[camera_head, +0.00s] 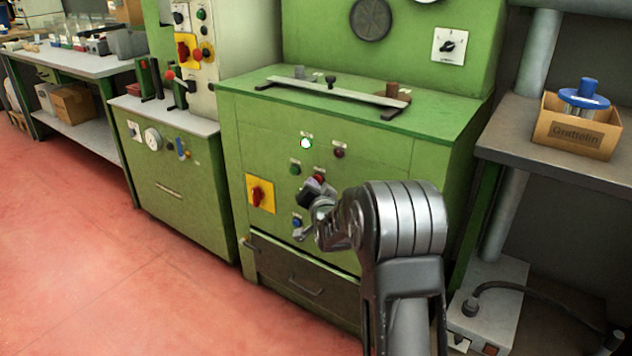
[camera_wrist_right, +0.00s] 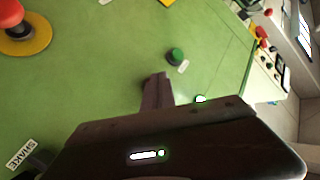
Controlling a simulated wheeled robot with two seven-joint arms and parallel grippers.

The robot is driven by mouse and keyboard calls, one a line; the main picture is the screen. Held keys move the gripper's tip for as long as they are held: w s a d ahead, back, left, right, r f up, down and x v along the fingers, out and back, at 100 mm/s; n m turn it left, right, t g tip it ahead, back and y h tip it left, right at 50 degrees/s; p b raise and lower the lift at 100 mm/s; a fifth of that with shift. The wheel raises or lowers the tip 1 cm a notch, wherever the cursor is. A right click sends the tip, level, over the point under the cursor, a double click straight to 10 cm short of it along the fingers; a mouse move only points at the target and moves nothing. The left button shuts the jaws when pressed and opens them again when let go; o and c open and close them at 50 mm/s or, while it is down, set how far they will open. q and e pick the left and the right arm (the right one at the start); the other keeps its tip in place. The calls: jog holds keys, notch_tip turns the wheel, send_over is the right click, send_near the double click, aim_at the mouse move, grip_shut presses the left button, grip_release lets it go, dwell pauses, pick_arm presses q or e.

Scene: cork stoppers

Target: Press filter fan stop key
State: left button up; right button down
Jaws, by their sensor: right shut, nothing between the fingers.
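The green machine's front panel (camera_head: 270,150) carries small labelled buttons; their labels are too small to read in the head view, so I cannot tell which is the filter fan stop key. A red button (camera_head: 318,178) shows just above my right gripper (camera_head: 309,192), which is shut, empty and close to the panel. A green button (camera_head: 295,168) is up and left of the gripper and shows in the right wrist view (camera_wrist_right: 175,56). In that view the shut fingertips (camera_wrist_right: 157,80) are near the panel; whether they touch it is unclear. My left gripper is out of view.
A lit lamp (camera_head: 306,143) and a dark red button (camera_head: 339,152) sit higher on the panel. A red switch on a yellow plate (camera_head: 257,193) is left, a blue knob (camera_head: 297,221) below. A bench with a cardboard box (camera_head: 574,137) stands right. Red floor is free at left.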

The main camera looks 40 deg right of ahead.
jog(key=shift+d, duration=0.2)
jog(key=shift+a, duration=0.15)
dwell(0.3)
jog(key=shift+s+a, duration=0.2)
jog(key=shift+a, duration=0.5)
jog(key=a, duration=0.2)
jog(key=s+a, duration=0.1)
jog(key=a, duration=0.1)
jog(key=shift+s+a+p, duration=0.2)
jog(key=shift+a+p, duration=0.1)
jog(key=shift+a, duration=0.1)
dwell(0.8)
